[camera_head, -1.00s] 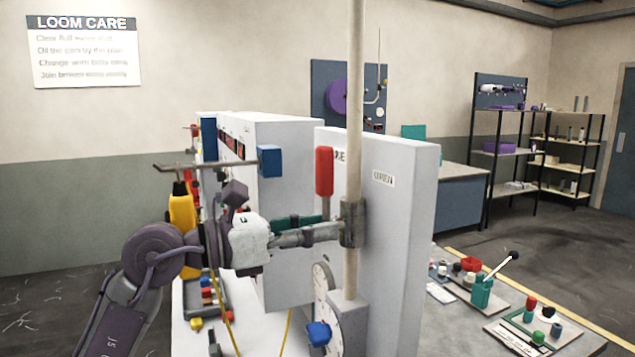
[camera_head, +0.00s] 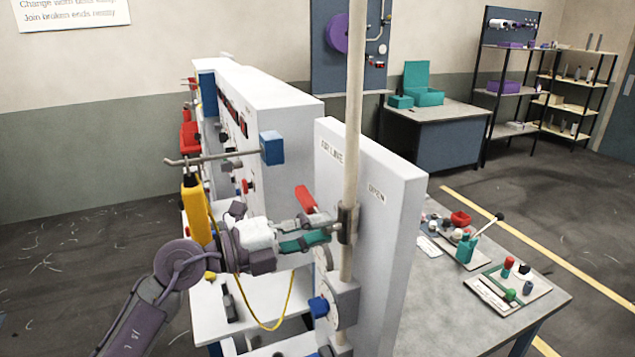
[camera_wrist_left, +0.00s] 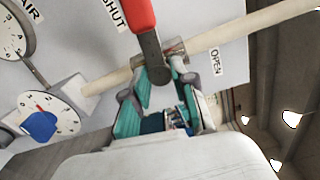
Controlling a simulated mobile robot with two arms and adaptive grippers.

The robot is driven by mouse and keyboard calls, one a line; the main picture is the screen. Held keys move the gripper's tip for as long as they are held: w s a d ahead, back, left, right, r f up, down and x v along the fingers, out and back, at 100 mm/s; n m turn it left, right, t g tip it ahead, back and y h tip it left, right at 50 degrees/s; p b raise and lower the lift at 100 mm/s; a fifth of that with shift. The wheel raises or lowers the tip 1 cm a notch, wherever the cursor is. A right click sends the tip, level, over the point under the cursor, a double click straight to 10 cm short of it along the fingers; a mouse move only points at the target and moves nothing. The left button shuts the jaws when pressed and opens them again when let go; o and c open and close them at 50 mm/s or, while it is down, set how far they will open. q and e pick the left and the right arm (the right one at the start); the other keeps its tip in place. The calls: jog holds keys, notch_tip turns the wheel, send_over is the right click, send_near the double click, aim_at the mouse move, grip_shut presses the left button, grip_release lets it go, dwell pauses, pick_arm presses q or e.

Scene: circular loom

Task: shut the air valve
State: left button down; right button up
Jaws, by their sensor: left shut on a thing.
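The air valve's red handle (camera_head: 306,197) leans to the upper left of the pale vertical pipe (camera_head: 353,110) in the head view. A grey valve body (camera_head: 347,222) sits around the pipe. In the wrist view the red handle (camera_wrist_left: 138,14) rises beside the SHUT label (camera_wrist_left: 115,14), with the OPEN label (camera_wrist_left: 216,62) to the right. My left gripper (camera_head: 320,230) is at the valve, its teal fingers (camera_wrist_left: 157,85) shut on the lever's grey lower part (camera_wrist_left: 153,62). The exact contact is partly hidden. My right gripper is out of view.
A white panel (camera_head: 385,230) stands right behind the pipe. A gauge with a blue knob (camera_head: 319,306) is below the valve, and a blue block on a rod (camera_head: 271,148) is above my left arm. A yellow hose (camera_head: 262,326) hangs below. Trays lie on the right table (camera_head: 440,310).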

pick_arm(q)
jog(key=shift+n, duration=0.7)
jog(key=c, duration=0.9)
grip_release()
jog(key=shift+c, duration=0.2)
jog(key=v, duration=0.7)
jog(key=shift+d, duration=0.1)
